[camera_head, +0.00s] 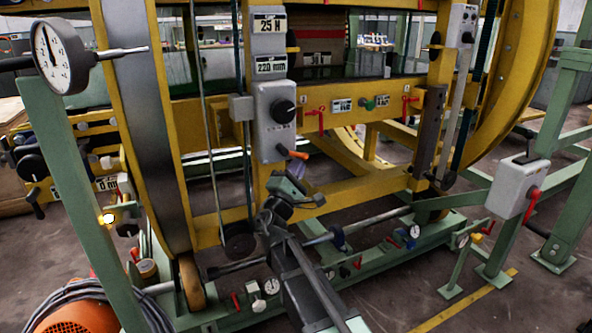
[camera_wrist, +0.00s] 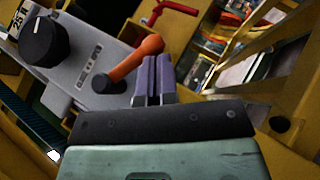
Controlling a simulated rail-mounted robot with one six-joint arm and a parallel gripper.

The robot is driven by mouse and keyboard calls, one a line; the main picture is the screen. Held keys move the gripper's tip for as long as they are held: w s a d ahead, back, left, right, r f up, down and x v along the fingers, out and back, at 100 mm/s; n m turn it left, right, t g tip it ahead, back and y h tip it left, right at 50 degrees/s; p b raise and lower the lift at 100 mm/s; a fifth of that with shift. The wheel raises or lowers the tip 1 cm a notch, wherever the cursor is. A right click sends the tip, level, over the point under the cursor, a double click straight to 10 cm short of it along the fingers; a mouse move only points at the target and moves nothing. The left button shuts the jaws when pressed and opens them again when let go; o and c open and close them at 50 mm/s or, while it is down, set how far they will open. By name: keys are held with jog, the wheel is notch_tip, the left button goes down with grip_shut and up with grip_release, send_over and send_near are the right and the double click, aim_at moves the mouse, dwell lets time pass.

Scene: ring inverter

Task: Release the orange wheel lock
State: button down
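The orange wheel lock (camera_head: 293,153) is a lever on the lower part of a grey control box on the yellow ring frame. In the wrist view the orange lever (camera_wrist: 137,57) slants up to the right from its dark pivot, and its rounded end is just beyond my fingertips. My gripper (camera_wrist: 154,62) has two purple fingers side by side with almost no gap, so it looks shut and empty. In the head view my gripper (camera_head: 296,170) is just below the lever. I cannot tell whether the fingers touch it.
The grey box (camera_head: 272,130) carries a black knob (camera_wrist: 41,41) beside the lever. A red handle (camera_head: 321,121) is on the yellow beam to the right. A dial gauge (camera_head: 52,56) stands at upper left, and a grey box with a red lever (camera_head: 531,203) is at right.

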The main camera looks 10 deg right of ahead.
jog(key=shift+d+r, duration=0.15)
jog(key=shift+d, duration=0.05)
dwell(0.5)
jog(key=s+a+f+b, duration=0.1)
jog(key=s+f+b, duration=0.1)
jog(key=f+b, duration=0.3)
jog(key=s+a+f+b, duration=0.2)
jog(key=s+f+b, duration=0.1)
jog(key=f+b, duration=0.3)
jog(key=shift+s+f, duration=0.3)
